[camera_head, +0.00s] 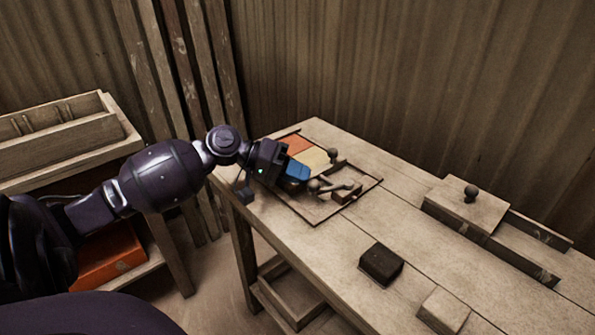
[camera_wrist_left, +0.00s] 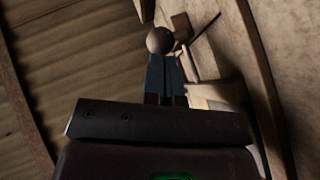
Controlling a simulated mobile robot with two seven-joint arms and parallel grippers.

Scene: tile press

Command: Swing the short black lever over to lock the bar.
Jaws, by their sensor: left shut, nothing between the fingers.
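The tile press (camera_head: 318,214) is a shallow wooden frame at the table's left end, with orange and cream tiles in it. A pale bar (camera_head: 337,188) lies across its front part. A round dark knob (camera_head: 314,186) stands at the bar's left end, and another dark knob (camera_head: 333,155) stands behind it. I cannot tell which knob belongs to the short black lever. My left gripper (camera_head: 305,179), with blue fingers, is shut and empty, close beside the front knob. In the left wrist view a round knob (camera_wrist_left: 160,40) shows at the fingertips; contact is unclear. My right gripper is out of view.
A dark block (camera_head: 381,264) and a pale block (camera_head: 443,311) sit on the front of the table. The table between is clear. A corrugated wall (camera_head: 420,80) rises behind.

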